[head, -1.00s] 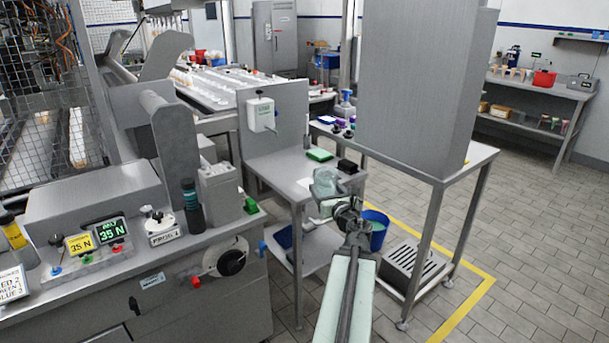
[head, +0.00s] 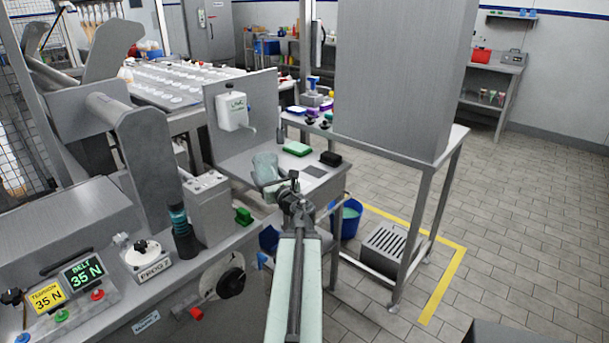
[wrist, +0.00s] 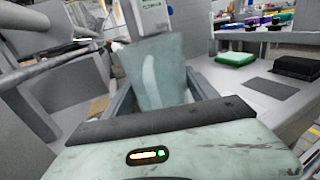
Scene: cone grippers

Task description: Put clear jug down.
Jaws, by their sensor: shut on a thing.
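The clear jug (head: 265,168) is a greenish see-through vessel. It also fills the middle of the wrist view (wrist: 158,75), upright or nearly so. My gripper (head: 281,187) is shut on it, with a finger on each side in the wrist view. In the head view the jug shows in front of the small steel table (head: 315,184). I cannot tell whether its base touches the tabletop, as my gripper hides its lower part.
A green block (head: 297,148) and a black block (head: 330,158) lie on the table, with a dark flat patch (wrist: 272,88) near them. A white dispenser (head: 233,111) hangs on the panel behind. A blue bucket (head: 348,218) stands below right. The machine flanks the left.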

